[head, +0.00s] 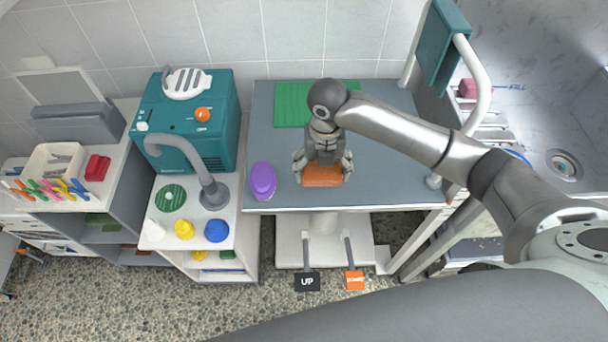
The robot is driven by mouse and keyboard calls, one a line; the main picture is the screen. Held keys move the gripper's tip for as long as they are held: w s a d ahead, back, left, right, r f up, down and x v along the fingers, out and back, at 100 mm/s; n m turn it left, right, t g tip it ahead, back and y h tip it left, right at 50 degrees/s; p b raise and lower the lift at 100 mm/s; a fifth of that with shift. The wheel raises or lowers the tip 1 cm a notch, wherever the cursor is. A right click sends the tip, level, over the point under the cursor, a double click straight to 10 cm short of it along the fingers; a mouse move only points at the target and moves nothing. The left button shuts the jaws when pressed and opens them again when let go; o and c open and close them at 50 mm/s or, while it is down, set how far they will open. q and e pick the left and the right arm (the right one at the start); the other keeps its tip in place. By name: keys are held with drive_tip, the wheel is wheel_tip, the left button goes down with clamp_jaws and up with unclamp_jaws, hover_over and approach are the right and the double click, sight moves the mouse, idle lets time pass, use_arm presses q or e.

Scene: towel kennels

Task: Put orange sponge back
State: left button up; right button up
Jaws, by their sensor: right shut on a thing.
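The orange sponge (321,176) is a block near the front edge of the grey table (390,180). My right gripper (322,170) comes down from above and is shut on the sponge, with a finger at each side. I cannot tell whether the sponge touches the table top. My left gripper is not in view.
A purple object (262,180) stands left of the sponge. A green mat (290,104) lies at the table's back. A teal machine (185,120) with a grey hose is on the left. A sink (563,165) and a pink item (468,88) are at right. Pedals (307,281) sit below.

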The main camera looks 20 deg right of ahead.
drive_tip(key=w+a+f, duration=0.1)
drive_tip(key=f, duration=0.1)
drive_tip(key=w+a+f, duration=0.1)
drive_tip(key=w+f, duration=0.1)
drive_tip(key=w+a+f, duration=0.1)
drive_tip(key=f, duration=0.1)
drive_tip(key=shift+w+f+p, duration=0.1)
drive_tip(key=shift+w+p, duration=0.2)
drive_tip(key=shift+p, duration=0.1)
drive_tip(key=shift+d+f, duration=0.1)
drive_tip(key=shift+f, duration=1.4)
drive_tip(key=shift+f, duration=0.2)
drive_tip(key=o, duration=0.8)
wheel_tip(320, 180, up, 12)
drive_tip(key=shift+r+b, duration=0.2)
drive_tip(key=shift+b, duration=0.4)
